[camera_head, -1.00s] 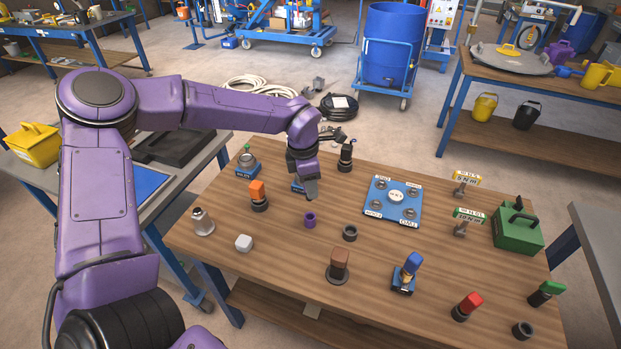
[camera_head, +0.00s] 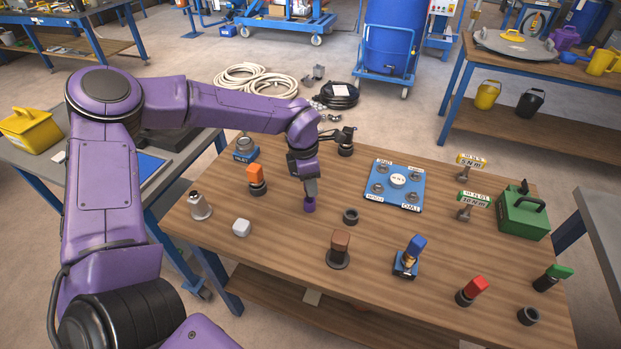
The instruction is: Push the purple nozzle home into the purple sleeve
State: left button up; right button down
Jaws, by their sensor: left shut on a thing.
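The purple sleeve (camera_head: 309,206) stands on the wooden table, left of the table's middle. My left gripper (camera_head: 310,188) points down directly over it, with its fingertips at or just above the sleeve's top. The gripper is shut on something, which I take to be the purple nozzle. The fingers hide the nozzle, so I cannot tell how deep it sits or whether it touches the sleeve. My right gripper is out of view.
A dark ring (camera_head: 350,216) stands close to the right of the sleeve. A brown-topped part (camera_head: 339,243) is in front. A blue plate (camera_head: 393,186) lies to the right.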

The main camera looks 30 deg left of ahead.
pick_arm(q)
jog(key=shift+p, duration=0.7)
dwell(1.3)
jog(key=shift+f+b, duration=1.35)
jog(key=shift+f, duration=0.8)
jog(key=shift+s, duration=0.1)
jog(key=o, duration=1.1)
jog(key=shift+f, duration=0.1)
jog(key=shift+o, duration=0.2)
jog(key=r, duration=0.7)
jog(key=a+r+b, duration=0.1)
jog(key=r, duration=0.2)
jog(key=shift+s+r, duration=0.25)
jog(key=shift+s, duration=0.15)
